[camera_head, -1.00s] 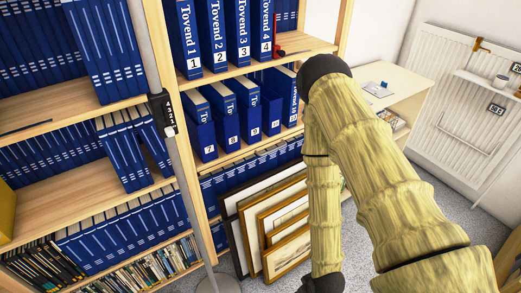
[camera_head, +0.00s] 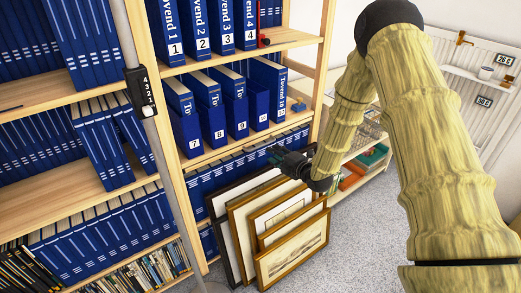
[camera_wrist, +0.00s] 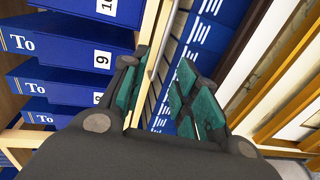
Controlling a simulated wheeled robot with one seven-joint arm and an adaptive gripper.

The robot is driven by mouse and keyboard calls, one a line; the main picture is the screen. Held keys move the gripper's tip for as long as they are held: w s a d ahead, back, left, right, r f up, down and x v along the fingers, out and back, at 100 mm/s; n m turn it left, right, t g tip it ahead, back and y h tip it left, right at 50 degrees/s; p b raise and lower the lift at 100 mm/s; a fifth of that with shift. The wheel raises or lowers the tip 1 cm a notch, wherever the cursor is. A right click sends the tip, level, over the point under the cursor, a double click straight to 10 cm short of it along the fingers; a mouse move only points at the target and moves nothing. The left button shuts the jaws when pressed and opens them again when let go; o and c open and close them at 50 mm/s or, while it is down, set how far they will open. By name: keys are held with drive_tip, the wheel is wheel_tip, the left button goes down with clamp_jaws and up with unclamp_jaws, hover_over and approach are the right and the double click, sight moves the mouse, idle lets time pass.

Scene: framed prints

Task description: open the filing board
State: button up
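No thing here is labelled as a filing board, and I cannot tell for sure which one it is. The shelf unit (camera_head: 160,80) holds blue binders, among them a numbered row (camera_head: 238,108). A lower row of blue binders (camera_head: 225,172) stands behind leaning framed prints. My gripper (camera_head: 278,157) is at the front of that lower row, just above the prints. In the wrist view my gripper (camera_wrist: 160,88) has its green-padded fingers apart. A pale wooden shelf edge (camera_wrist: 150,30) and blue spines (camera_wrist: 205,30) show between and beyond them. Whether a finger touches anything is unclear.
Framed prints (camera_head: 295,245) lean against the shelf's lower right, close under my gripper. A white wall panel (camera_head: 470,100) with a small shelf is at the right. Grey floor (camera_head: 365,235) is open there.

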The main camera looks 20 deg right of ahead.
sight(260, 146)
drive_tip(key=x, duration=1)
drive_tip(key=shift+w+a+p, duration=0.1)
drive_tip(key=shift+w+p, duration=0.15)
drive_tip(key=shift+p, duration=0.15)
clamp_jaws()
